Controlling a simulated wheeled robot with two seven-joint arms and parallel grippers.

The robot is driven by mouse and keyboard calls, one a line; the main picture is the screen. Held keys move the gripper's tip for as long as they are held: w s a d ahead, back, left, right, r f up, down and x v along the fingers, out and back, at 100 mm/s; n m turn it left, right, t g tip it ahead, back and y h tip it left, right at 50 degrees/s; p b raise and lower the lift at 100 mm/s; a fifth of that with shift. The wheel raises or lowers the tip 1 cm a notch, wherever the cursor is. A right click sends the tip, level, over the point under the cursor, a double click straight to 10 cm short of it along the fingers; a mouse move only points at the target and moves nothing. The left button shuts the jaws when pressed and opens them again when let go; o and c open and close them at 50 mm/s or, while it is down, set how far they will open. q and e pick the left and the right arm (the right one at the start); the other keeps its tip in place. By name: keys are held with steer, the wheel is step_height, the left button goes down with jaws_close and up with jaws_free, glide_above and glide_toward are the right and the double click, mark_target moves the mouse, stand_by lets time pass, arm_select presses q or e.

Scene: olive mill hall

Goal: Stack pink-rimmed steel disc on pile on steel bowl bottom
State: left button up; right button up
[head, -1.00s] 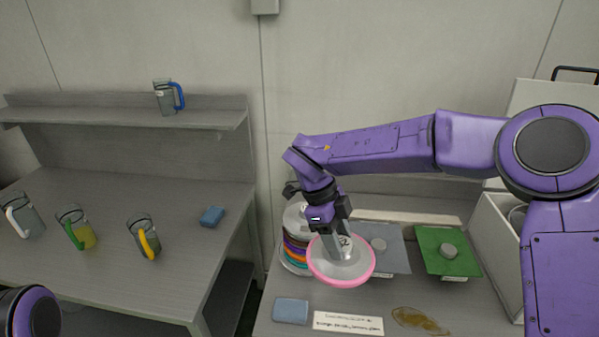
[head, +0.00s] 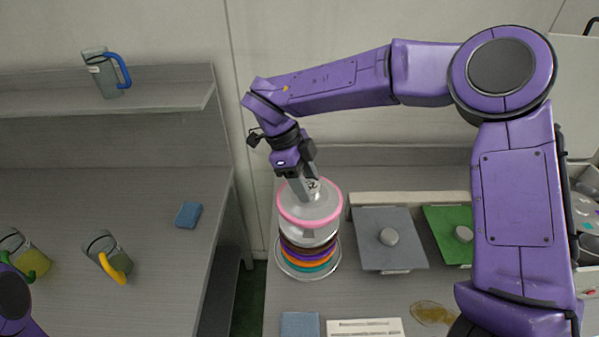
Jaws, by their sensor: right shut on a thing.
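The pink-rimmed steel disc (head: 322,212) is held in my right gripper (head: 310,190), which is shut on it from above. The disc appears over the pile (head: 308,254) of coloured-rim discs, with orange, purple, teal and dark rims showing. Whether the disc touches the pile or hangs just above it, I cannot tell. The pile stands on the steel bowl bottom (head: 285,262), whose wide rim shows around its base. The pile's top is hidden by the disc. My left arm shows only as a bit at the lower left, and its gripper is out of view.
In front are a blue sponge (head: 299,325), a label card (head: 364,328) and a brown spill (head: 432,313). Jugs stand on the left table and shelf (head: 150,100).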

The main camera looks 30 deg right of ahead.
steer(key=shift+s+f+b, duration=0.15)
steer(key=shift+f+b, duration=0.15)
steer(key=shift+b, duration=0.05)
steer(key=shift+d+f+b, duration=0.1)
steer(key=shift+f+b, duration=0.8)
steer(key=shift+b, duration=0.1)
steer(key=shift+f, duration=0.55)
steer(key=o, duration=0.8)
steer(key=shift+c, duration=0.2)
steer(key=v, duration=1)
steer(key=shift+r, duration=0.25)
